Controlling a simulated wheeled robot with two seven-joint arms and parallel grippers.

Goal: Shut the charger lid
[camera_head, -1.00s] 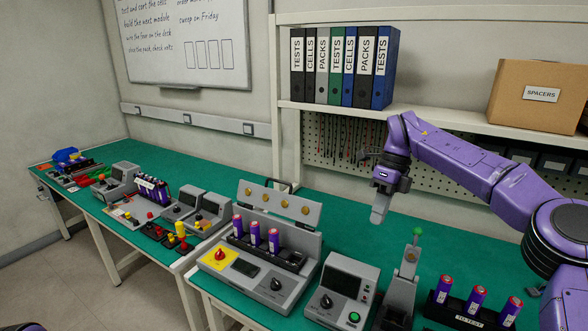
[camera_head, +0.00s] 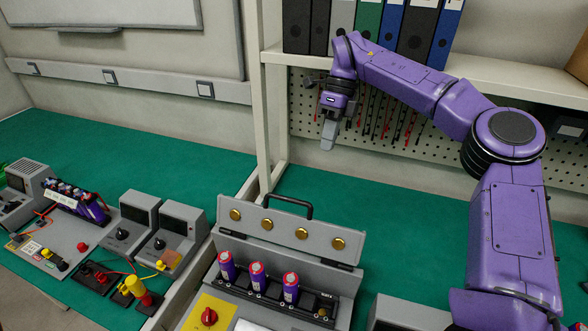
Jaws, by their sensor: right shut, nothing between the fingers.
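The charger (camera_head: 268,307) is a grey box on the green bench at the bottom centre, with a yellow panel and a red knob at its front left. Its lid (camera_head: 283,238) stands open and upright at the back, with several brass contacts on its inner face and a black handle on top. Three purple cells (camera_head: 258,276) with pink tops stand in the slots; the slot at the right looks empty. My right gripper (camera_head: 328,140) is shut and empty, pointing down, above and behind the lid and apart from it. My left gripper is out of view.
A rack post (camera_head: 262,95) rises behind the charger, with a shelf of binders (camera_head: 370,25) and a pegboard behind my right arm. Grey instruments (camera_head: 165,238) and a cell pack stand to the left.

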